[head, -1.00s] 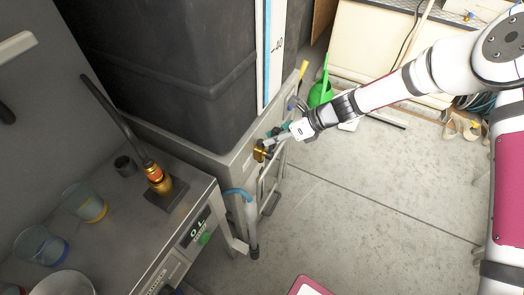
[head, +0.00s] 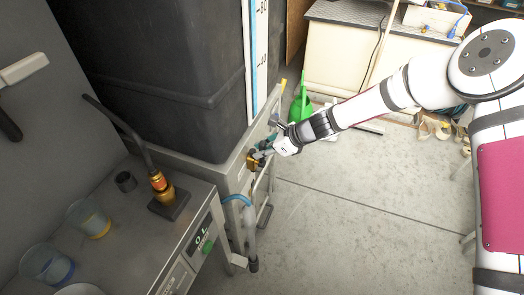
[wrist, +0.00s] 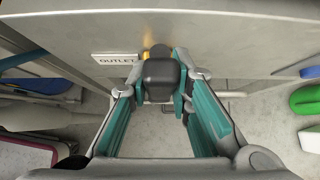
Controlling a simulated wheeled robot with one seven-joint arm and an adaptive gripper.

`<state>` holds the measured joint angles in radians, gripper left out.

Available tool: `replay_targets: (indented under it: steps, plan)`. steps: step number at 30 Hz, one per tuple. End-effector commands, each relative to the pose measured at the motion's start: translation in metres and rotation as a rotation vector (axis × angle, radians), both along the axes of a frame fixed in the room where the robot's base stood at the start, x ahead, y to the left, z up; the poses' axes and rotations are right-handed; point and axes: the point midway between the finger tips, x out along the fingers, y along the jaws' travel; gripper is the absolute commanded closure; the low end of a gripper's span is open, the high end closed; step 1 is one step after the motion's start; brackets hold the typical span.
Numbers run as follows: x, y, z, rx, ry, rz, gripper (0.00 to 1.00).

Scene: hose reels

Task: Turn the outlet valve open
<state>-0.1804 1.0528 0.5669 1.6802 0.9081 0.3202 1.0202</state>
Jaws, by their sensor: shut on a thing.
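The brass outlet valve (head: 251,162) is on the metal frame under the big dark tank. In the wrist view, its dark grey handle (wrist: 161,74) sits between the teal fingers of my gripper (wrist: 158,88), with a bit of yellow brass behind it. My gripper is shut on the handle; it also shows in the head view (head: 266,153), coming in from the right. A white "OUTLET" label (wrist: 116,58) is on the frame left of the handle. Most of the valve body is hidden behind the handle in the wrist view, so I cannot tell its setting.
The dark tank (head: 165,75) stands behind the valve. A steel bench (head: 105,235) with cups and a brass-and-black fitting (head: 160,187) is at left. A blue-ended hose (head: 249,225) hangs below the valve. A green watering can (head: 301,106) stands beyond.

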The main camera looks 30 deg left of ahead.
Motion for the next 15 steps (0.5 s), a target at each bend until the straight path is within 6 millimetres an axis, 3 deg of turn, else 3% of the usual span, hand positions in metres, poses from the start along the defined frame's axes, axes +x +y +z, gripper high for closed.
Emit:
replay_targets:
  steps: [4,5,7,15]
  plan:
    - [-0.0032,-0.0001,-0.0017,-0.001,0.006,0.004,1.00]
    - [-0.0033,-0.0001,-0.0018,-0.001,0.007,0.004,0.74]
    - [-0.0032,-0.0001,-0.0018,-0.001,0.007,0.003,0.60]
    - [-0.0016,-0.0002,-0.0009,0.000,0.004,0.001,0.60]
